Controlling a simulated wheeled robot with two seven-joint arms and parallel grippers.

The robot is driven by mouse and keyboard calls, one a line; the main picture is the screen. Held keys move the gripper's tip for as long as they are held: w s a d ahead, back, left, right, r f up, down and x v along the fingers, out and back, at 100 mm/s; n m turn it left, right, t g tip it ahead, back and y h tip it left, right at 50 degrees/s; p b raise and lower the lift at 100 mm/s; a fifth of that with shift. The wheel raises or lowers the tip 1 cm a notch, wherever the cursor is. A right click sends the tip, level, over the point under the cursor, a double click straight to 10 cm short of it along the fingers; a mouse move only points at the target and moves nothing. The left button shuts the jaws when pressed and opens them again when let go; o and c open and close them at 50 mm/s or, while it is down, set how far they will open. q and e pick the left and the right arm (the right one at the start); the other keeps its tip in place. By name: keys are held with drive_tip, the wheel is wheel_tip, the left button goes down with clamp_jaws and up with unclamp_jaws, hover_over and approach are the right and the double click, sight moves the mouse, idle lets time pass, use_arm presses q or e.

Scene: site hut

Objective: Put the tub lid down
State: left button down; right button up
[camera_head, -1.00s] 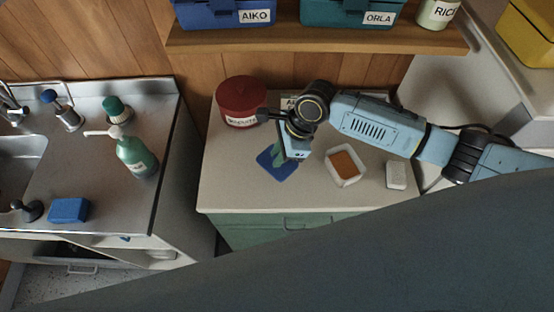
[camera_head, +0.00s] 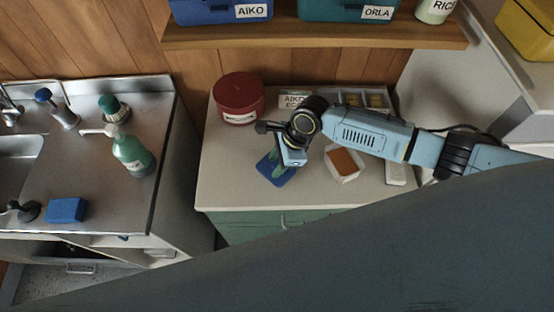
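The tub lid (camera_head: 268,176) is a blue, roughly square flat piece above or on the pale countertop, left of the tub. My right gripper (camera_head: 278,168) comes in from the right and points down at the lid. Its fingers meet the lid and look shut on it, and they partly cover it. I cannot tell whether the lid touches the counter. A white tub (camera_head: 345,164) with orange-brown contents stands open to the right, partly behind my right arm. My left gripper is not in view.
A red round container (camera_head: 238,97) stands at the back left of the countertop (camera_head: 228,185). A grey compartment tray (camera_head: 360,97), a small sign (camera_head: 294,100) and a white block (camera_head: 396,174) are near my arm. The counter's front left is clear.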

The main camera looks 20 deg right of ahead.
drive_tip(key=shift+r, duration=0.15)
drive_tip(key=shift+r, duration=0.2)
drive_tip(key=p+v, duration=0.6)
drive_tip(key=shift+d+r+p, duration=0.1)
drive_tip(key=shift+r+p, duration=0.15)
drive_tip(key=shift+p, duration=0.05)
drive_tip(key=shift+b+v, duration=0.4)
drive_tip(key=shift+v, duration=2.2)
drive_tip(key=shift+s+f, duration=0.1)
drive_tip(key=shift+f, duration=0.05)
